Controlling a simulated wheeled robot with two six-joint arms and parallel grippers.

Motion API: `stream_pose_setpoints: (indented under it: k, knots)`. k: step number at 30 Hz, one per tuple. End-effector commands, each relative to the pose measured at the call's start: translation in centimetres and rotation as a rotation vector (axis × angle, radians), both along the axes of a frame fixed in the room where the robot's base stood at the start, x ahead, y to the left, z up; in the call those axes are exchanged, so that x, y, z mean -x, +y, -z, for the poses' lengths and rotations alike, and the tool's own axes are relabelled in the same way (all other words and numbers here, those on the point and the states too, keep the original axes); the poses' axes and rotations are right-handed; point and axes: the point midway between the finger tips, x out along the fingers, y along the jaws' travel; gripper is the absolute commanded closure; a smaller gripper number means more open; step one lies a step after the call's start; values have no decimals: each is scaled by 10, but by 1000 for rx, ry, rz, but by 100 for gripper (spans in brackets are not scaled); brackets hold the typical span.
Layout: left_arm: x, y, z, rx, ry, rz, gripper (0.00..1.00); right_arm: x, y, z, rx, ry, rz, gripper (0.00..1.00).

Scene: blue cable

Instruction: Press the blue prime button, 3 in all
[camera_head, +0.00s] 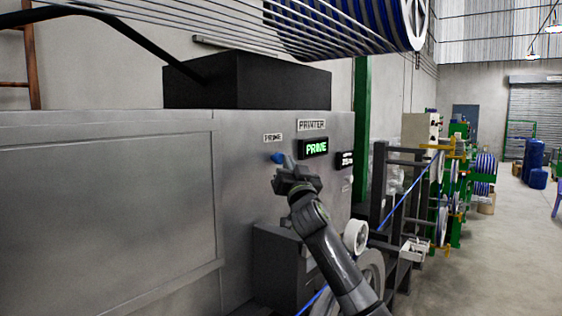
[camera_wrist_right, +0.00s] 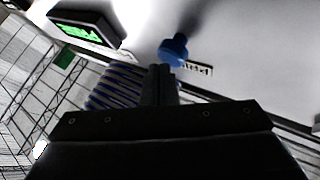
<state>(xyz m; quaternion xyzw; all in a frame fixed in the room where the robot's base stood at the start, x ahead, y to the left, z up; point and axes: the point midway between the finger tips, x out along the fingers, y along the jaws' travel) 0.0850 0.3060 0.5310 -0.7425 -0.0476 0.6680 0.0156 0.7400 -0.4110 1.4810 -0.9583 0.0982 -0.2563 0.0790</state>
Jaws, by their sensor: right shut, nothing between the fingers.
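The blue prime button (camera_head: 277,157) sits on the grey machine panel (camera_head: 240,190) under a small "PRIME" label (camera_head: 273,138). In the right wrist view the button (camera_wrist_right: 174,48) stands out from the panel, just beyond my fingertips. My right gripper (camera_head: 285,160) is shut and empty, its tips at or very near the button. In the wrist view the shut fingers (camera_wrist_right: 159,72) point at the button and overlap its lower edge; I cannot tell whether they touch it. A display (camera_head: 314,148) right of the button reads "PRIME" in green. My left gripper is not in view.
A second small display (camera_head: 345,159) is at the panel's right edge. A black box (camera_head: 250,80) sits on top of the machine. Reels (camera_head: 356,235), a blue cable (camera_head: 405,195) and dark frames stand to the right. Open floor (camera_head: 500,250) lies farther right.

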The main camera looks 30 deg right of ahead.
Motion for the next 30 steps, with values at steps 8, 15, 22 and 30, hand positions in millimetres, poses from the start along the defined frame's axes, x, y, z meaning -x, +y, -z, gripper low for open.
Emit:
stream_pose_setpoints:
  k: [8, 15, 22, 30]
  knots:
    - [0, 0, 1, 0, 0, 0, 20, -1, 0, 0, 0, 0, 0, 100]
    - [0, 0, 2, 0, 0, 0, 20, -3, 1, 0, -1, 0, 1, 100]
    - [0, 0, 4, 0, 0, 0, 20, -6, 2, 0, -1, 0, 1, 100]
    - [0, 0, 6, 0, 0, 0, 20, -9, 3, 0, 0, -1, 1, 100]
